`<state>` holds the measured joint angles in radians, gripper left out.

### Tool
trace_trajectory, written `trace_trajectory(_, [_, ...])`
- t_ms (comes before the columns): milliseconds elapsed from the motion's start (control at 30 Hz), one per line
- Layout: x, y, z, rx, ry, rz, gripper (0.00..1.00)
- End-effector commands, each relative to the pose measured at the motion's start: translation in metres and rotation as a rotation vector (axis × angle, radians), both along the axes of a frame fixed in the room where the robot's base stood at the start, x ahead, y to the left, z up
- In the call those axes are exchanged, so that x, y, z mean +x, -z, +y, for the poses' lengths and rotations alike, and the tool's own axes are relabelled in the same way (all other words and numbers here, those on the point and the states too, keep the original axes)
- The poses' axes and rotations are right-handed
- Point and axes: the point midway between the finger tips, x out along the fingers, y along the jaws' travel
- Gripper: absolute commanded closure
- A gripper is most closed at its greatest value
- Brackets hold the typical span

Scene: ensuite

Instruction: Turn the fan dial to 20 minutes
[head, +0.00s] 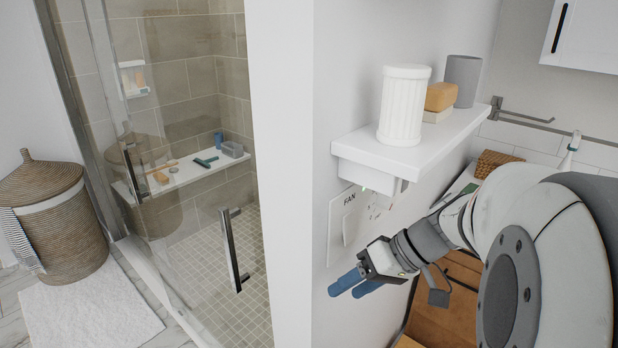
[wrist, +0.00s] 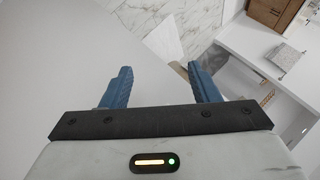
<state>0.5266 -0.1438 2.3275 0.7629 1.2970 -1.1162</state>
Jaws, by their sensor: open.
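The fan panel (head: 349,226), a white wall plate marked FAN, is on the white wall under a small shelf in the head view. Small markings show on its right part, but I cannot make out the dial or its setting. My gripper (head: 345,284) is below the panel, close to the wall, with its blue fingers pointing left. The gripper (wrist: 161,88) is open and empty in the wrist view, where the panel does not show.
A white shelf (head: 432,143) juts out above the panel. It holds a ribbed white jar (head: 404,105), a soap block (head: 440,97) and a grey cup (head: 462,80). A glass shower door (head: 180,130) and a wicker basket (head: 52,225) are at left.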

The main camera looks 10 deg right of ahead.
Motion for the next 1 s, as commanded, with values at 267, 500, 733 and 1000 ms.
trace_trajectory(267, [0.065, -0.038, -0.100, 0.269, 0.083, -0.647, 0.45])
trace_trajectory(500, [0.076, -0.062, -0.173, 0.220, 0.178, -1.036, 0.45])
trace_trajectory(733, [0.090, -0.068, -0.171, 0.203, 0.188, -1.097, 0.45])
trace_trajectory(1000, [0.122, -0.068, -0.142, 0.205, 0.187, -1.093, 0.45])
